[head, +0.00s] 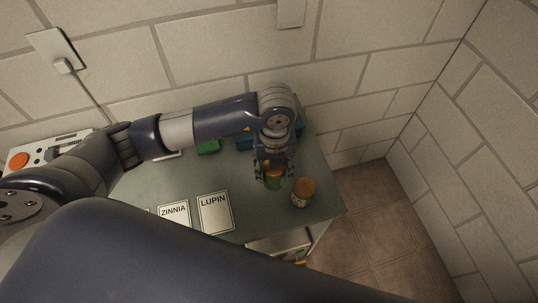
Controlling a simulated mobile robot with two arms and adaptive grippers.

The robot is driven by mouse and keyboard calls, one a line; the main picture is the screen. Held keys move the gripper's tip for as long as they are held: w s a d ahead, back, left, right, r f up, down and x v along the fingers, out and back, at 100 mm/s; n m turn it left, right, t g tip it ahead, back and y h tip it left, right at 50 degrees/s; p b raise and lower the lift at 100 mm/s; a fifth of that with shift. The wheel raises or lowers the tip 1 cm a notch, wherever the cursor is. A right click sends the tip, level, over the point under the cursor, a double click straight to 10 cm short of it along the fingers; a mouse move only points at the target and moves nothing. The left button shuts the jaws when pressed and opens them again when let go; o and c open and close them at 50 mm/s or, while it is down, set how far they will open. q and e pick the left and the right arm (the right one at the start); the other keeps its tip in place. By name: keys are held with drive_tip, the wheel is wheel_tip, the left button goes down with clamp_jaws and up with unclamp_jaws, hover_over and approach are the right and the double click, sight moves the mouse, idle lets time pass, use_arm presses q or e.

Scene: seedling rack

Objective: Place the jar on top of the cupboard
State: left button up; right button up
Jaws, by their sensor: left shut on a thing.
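My left gripper (274,174) points down over the right part of a grey-green top (150,190), which may be the cupboard's top. It is shut on a green jar (273,184) with an orange lid; the fingers hide part of it. I cannot tell whether this jar touches the top. A second jar (303,193) with an orange-brown lid and a pale label stands just right of it, near the top's right edge. My right gripper is not in view.
Cards reading ZINNIA (174,214) and LUPIN (215,212) lie near the front edge. Green items (208,147) stand at the back, partly behind my arm. A panel with an orange-red button (19,160) is at the left. Block walls close the back and right.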

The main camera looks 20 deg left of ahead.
use_arm(q)
drive_tip(key=w+a+f+p, duration=0.1)
drive_tip(key=w, duration=0.1)
drive_tip(key=w+a+f+p, duration=0.1)
drive_tip(key=w+f, duration=0.1)
drive_tip(key=shift+a+f, duration=0.1)
drive_tip(key=shift+f, duration=0.4)
drive_tip(key=shift+f, duration=0.2)
drive_tip(key=o, duration=1.1)
drive_tip(key=shift+r, duration=0.1)
